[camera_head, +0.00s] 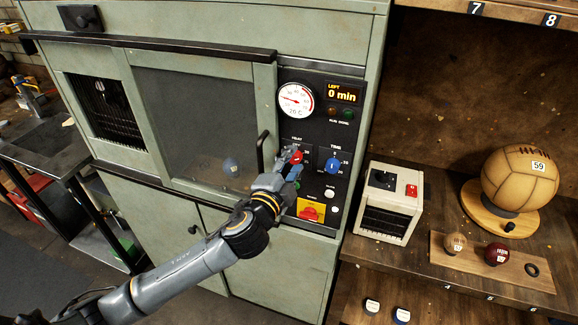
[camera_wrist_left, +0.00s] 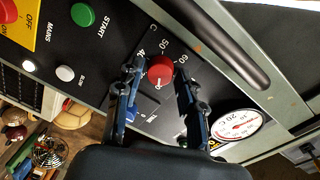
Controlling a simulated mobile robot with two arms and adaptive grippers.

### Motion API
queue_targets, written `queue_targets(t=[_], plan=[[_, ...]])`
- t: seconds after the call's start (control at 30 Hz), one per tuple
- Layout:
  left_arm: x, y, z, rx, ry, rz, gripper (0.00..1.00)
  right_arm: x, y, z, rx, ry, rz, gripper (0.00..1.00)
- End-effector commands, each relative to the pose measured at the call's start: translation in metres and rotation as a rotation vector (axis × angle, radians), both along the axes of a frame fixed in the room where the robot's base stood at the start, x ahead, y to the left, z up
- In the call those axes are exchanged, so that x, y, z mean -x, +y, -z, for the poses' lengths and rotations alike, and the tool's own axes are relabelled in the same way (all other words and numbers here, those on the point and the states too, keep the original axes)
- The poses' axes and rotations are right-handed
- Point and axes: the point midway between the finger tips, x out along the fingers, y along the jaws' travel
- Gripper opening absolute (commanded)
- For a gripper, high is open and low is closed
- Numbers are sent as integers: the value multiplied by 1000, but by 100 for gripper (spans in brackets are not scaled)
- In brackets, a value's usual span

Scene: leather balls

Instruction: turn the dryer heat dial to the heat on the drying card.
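The red heat dial (camera_head: 296,156) is on the dryer's black control panel (camera_head: 318,125). In the left wrist view the dial (camera_wrist_left: 160,69) lies between the fingers of my left gripper (camera_wrist_left: 158,72); 40, 50 and 60 are readable around it. Its white mark points toward the bottom of that picture, away from those numbers. The fingers stand apart on either side; contact is unclear. In the head view my left gripper (camera_head: 290,168) partly covers the dial. I see no drying card I can identify. My right gripper is not in view.
A blue time dial (camera_head: 333,165) sits close right of the heat dial. Above are a temperature gauge (camera_head: 296,99) and a display (camera_head: 343,93) reading 0 min. A red main switch (camera_head: 310,212) is below. A ball marked 59 (camera_head: 520,180) stands on the right shelf.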

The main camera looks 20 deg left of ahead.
Motion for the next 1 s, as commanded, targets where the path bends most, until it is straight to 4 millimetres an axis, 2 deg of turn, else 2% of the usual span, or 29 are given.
queue_targets(t=[0.17, 0.4, 0.6, 0.8, 1.0], plan=[[17, 1, 0, 0, 3, 1, 38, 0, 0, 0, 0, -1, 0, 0], [69, 5, -2, 0, 5, 1, 38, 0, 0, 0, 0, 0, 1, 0], [104, 7, -4, -1, 3, 0, 38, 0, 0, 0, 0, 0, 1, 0], [118, 8, -6, -1, 1, -1, 38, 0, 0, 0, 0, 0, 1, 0], [119, 8, -7, -1, 0, 0, 38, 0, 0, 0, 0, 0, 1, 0]])
